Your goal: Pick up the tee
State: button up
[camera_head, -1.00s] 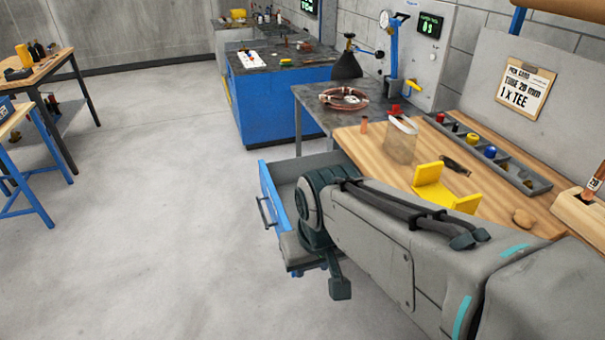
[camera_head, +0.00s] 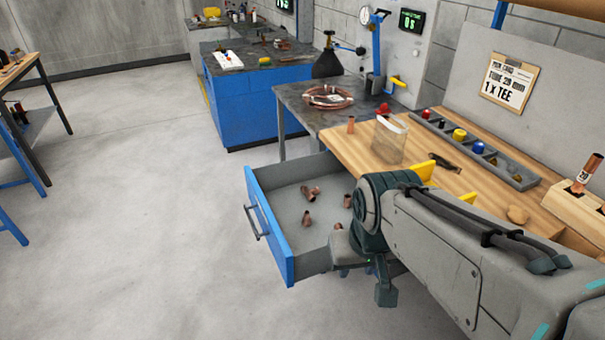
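Several small copper fittings lie in the open blue-fronted drawer (camera_head: 262,180). One fitting (camera_head: 310,192) near the middle looks branched and may be the tee. Another copper piece (camera_head: 308,219) lies nearer the drawer front. A short upright piece (camera_head: 347,200) stands close to my arm, and part of one more shows beside my wrist. At this size I cannot tell for certain which is the tee. My arm reaches in from the lower right and its dark joint covers the drawer's right end. My gripper's fingers cannot be made out.
The wooden bench (camera_head: 350,146) above the drawer carries a clear container (camera_head: 389,140), a yellow holder (camera_head: 424,169) and a grey parts tray (camera_head: 518,176). A copper coil (camera_head: 328,96) lies on the grey table behind. A pick card (camera_head: 508,82) reads "1 x TEE".

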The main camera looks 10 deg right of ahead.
aim_at(309, 194)
jog(key=u, duration=1.3)
jog(key=i, duration=2.95)
jog(key=z, duration=4.4)
jog(key=i, duration=0.25)
jog(key=u, duration=0.1)
